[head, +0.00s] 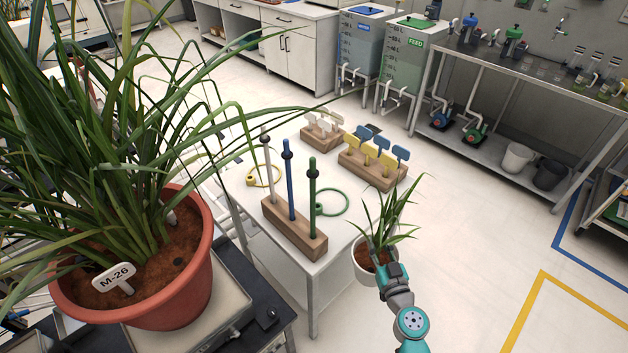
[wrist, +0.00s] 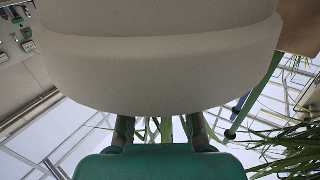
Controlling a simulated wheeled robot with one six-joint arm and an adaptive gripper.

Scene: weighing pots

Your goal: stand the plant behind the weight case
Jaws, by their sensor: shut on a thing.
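A small grassy plant (head: 388,222) in a white pot (head: 366,262) is held by my gripper (head: 380,262), off the near right corner of the white table (head: 335,268). The pot looks upright and clear of the tabletop. In the wrist view the white pot (wrist: 160,75) fills the upper middle, with my gripper's fingers (wrist: 160,130) at its lower edge. The fingertips are partly hidden. I cannot clearly make out a weight case; a small dark flat thing (head: 374,128) lies at the table's far edge, mostly hidden by tags.
On the table stand a wooden block with upright rods (head: 293,232), a block with yellow and blue tags (head: 371,171), a block with white tags (head: 322,135), and a green ring (head: 332,192). A large potted plant (head: 150,265) stands at left.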

